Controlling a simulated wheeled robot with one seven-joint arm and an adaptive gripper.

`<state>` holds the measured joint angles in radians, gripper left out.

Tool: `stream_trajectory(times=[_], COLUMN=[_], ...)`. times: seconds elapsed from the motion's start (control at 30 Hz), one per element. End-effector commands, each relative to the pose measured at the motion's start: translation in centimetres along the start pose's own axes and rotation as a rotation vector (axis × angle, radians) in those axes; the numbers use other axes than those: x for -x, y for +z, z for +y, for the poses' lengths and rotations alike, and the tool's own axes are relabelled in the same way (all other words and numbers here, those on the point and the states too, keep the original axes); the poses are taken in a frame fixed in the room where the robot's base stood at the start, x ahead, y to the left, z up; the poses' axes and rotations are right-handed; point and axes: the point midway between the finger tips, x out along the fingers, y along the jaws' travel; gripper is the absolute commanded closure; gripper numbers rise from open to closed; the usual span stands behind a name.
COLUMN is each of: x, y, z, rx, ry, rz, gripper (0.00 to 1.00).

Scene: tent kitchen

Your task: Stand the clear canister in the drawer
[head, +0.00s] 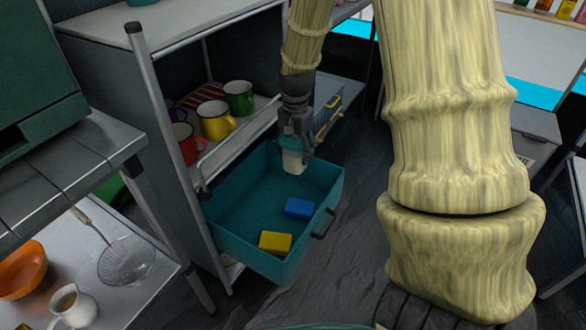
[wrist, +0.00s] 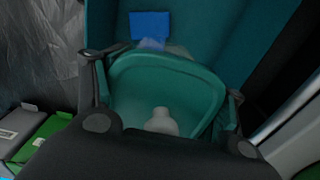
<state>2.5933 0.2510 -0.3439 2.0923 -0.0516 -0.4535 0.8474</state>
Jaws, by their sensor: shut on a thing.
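My gripper (head: 297,138) is shut on the clear canister (head: 292,160), which has a teal lid and a pale, see-through body. It hangs about upright at the far right part of the open teal drawer (head: 318,222). In the wrist view the teal top of the canister (wrist: 165,64) fills the space between my fingers (wrist: 165,85), and a white shape shows through it. The canister's base is hard to see, so I cannot tell whether it touches the drawer floor.
In the drawer lie a blue block (head: 298,208) and a yellow block (head: 275,242); the left part of its floor is bare. Several mugs, including a yellow one (head: 215,122), stand on the shelf above. A steel counter (head: 90,160) is at left.

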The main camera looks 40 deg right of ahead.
Motion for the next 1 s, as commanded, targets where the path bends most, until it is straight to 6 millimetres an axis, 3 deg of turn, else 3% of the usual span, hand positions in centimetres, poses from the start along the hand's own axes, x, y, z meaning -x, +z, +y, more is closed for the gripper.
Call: stream_trajectory(times=[0.4, 0.63, 1.0], x=[-0.3, -2.9, -9.8], y=[-3.8, -3.6, -3.6], z=[-2.9, -2.8, -2.8], rx=[0.001, 0.0, 0.001], ry=[-0.001, 0.0, 0.001], rz=[0.001, 0.0, 0.0], gripper=[0.89, 0.89, 0.89])
